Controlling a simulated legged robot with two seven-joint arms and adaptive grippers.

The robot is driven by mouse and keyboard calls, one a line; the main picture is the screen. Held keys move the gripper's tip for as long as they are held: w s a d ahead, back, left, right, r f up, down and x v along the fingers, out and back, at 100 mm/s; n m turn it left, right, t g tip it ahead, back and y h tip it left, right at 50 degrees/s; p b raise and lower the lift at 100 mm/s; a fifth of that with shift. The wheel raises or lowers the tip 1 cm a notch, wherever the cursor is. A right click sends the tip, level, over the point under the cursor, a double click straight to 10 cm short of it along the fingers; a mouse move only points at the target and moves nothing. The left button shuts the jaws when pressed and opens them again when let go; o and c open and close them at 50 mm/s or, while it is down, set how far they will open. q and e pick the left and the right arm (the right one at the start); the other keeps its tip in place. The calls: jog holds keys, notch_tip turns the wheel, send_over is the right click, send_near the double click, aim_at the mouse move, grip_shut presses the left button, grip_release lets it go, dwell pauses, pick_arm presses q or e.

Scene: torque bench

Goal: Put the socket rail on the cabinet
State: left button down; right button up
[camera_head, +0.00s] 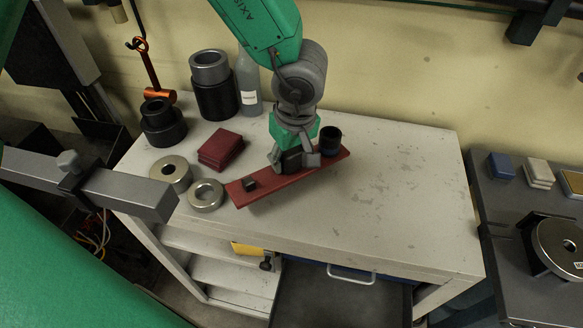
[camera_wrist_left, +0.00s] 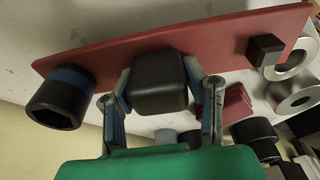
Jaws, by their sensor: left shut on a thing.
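The socket rail (camera_head: 300,177) is a long dark red bar with black pieces on it: a round socket (camera_head: 331,140) at its right end and a small square piece (camera_head: 249,184) towards its left end. My left gripper (camera_head: 297,162) is over the rail's middle. In the left wrist view its fingers (camera_wrist_left: 162,88) are shut on a black block in the middle of the rail (camera_wrist_left: 215,45). The rail is over the pale worn top of the cabinet (camera_head: 395,200); I cannot tell whether it touches. My right gripper is not in view.
Steel rings (camera_head: 205,195), red blocks (camera_head: 221,149), dark cylinders (camera_head: 215,98) and a grey bottle (camera_head: 247,85) stand on the top's left side. The top's right side is clear. A drawer (camera_head: 340,295) is open at the front. Another bench (camera_head: 510,230) stands at the right.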

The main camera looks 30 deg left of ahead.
aim_at(290, 170)
pick_arm(q)
jog(key=shift+f, duration=1.85)
jog(key=c, duration=1)
grip_release()
jog(key=shift+o, duration=0.2)
jog(key=r, duration=0.4)
jog(key=d+r, duration=0.1)
jog(key=r, duration=0.3)
jog(key=s+r, duration=0.1)
jog(key=r, duration=0.3)
jog(key=shift+d+p, duration=0.25)
jog(key=shift+p, duration=0.15)
jog(key=shift+f, duration=0.1)
